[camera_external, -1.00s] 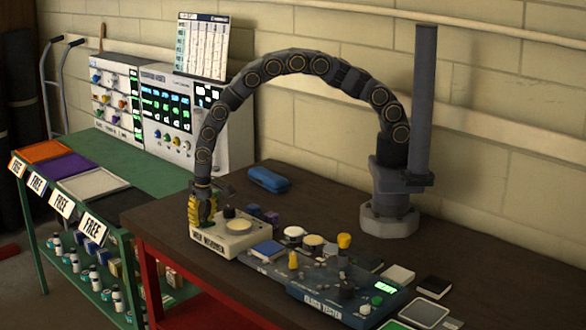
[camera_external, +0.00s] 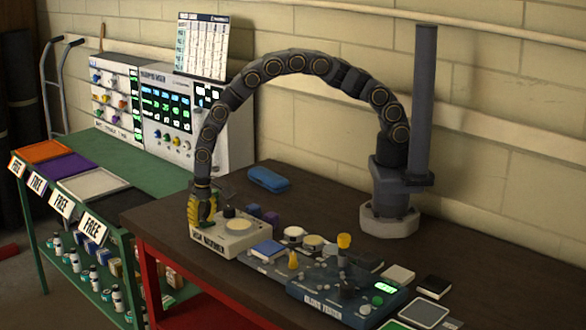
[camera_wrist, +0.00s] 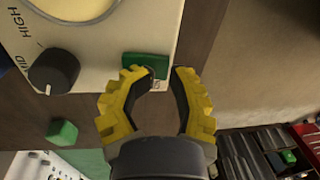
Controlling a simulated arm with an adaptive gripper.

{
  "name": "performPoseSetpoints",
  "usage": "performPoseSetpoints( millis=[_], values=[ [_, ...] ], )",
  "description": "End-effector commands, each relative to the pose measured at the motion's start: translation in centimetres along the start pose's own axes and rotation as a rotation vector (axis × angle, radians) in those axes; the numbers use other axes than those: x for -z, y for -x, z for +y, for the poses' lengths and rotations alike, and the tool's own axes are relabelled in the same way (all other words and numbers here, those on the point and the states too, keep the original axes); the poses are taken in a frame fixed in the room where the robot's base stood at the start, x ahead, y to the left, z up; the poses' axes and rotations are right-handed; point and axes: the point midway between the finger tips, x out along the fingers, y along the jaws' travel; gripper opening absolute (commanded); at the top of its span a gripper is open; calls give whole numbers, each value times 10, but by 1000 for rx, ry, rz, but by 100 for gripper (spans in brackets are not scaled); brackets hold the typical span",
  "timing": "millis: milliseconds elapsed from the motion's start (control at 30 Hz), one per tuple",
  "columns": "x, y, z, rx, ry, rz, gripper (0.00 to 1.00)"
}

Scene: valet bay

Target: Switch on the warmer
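The warmer is a cream box (camera_external: 228,248) on the dark bench, with a pale round plate on top. In the wrist view its cream top (camera_wrist: 110,100) fills the upper left, with a black dial (camera_wrist: 53,71) marked MID and HIGH. A green switch (camera_wrist: 146,65) sits near its edge; I cannot tell its setting. My gripper (camera_external: 203,222) is at the left end of the warmer. The left fingertip overlaps the switch's lower edge; contact is unclear.
A blue book-like block (camera_external: 268,250) and a blue tester panel (camera_external: 335,285) with knobs stand right of the warmer. A blue case (camera_external: 268,180) lies behind. A green block (camera_wrist: 62,132) shows at lower left in the wrist view. A green table (camera_external: 150,165) adjoins the bench.

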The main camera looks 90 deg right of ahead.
Motion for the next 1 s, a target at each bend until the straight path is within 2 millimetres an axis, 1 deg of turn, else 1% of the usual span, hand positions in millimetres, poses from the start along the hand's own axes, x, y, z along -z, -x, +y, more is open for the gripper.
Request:
performPoseSetpoints(
  millis=[33,433,667,767,833,867,967,1000],
  values=[
    [-4,-8,4,-7,1,-6,0],
    [-5,-3,23,-24,0,-18,0],
    [-6,-3,26,-32,-1,-23,0],
    [-6,-2,27,-33,-2,-24,2],
    [-5,3,26,-32,-2,-24,6],
    [-5,6,26,-29,-2,-21,0],
    [-3,24,21,-16,-1,-11,0],
    [-2,33,18,-10,0,-7,0]
  ],
)
